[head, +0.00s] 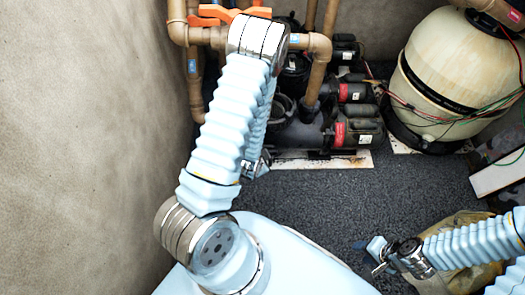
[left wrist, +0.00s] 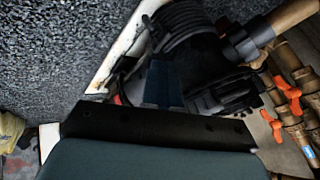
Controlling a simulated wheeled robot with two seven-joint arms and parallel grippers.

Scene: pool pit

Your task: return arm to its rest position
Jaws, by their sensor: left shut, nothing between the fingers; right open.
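My left arm (head: 222,125) is raised across the middle of the head view, its pale blue ribbed sleeve reaching up toward the brown pipes. Its gripper is mostly hidden behind the arm there. In the left wrist view my left gripper (left wrist: 163,82) is shut with nothing held, and the black pump shows beyond its fingers. My right gripper (head: 375,257) is at the lower right of the head view, open and empty, above the dark floor beside a yellowish bag. My right arm (head: 475,242) comes in from the right edge.
Brown pipes (head: 319,65) with an orange valve handle (head: 235,13) stand at the back wall. Black pumps (head: 298,133) sit right of the left arm. A cream filter tank (head: 447,70) stands back right. The yellowish bag (head: 463,279) lies lower right. Dark gravelly floor (head: 340,200) is clear mid-view.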

